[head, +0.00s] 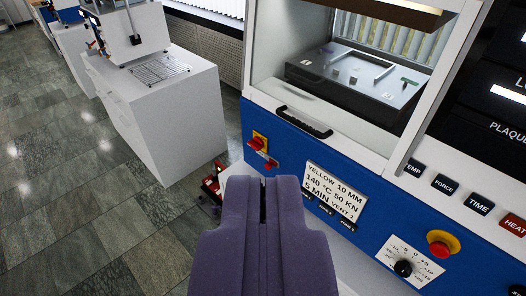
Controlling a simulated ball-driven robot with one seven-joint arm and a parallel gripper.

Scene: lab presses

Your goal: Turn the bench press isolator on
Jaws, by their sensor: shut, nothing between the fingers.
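The bench press (290,140) has a blue front panel and fills the right side of the head view. At the left end of the panel is a red handle on a yellow plate (257,142), which looks like the isolator. Its on or off position is too small to tell. My gripper (263,183), purple, is shut and empty in the lower middle. Its fingertips appear just below the red handle in the picture, and I see no contact. A small red part (271,163) shows between them.
A black bar handle (304,122) sits above the panel. A label card (335,192), a dial (404,267) and a red button on yellow (440,244) lie to the right. White cabinets (165,110) stand left. Tiled floor (90,205) is clear at lower left.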

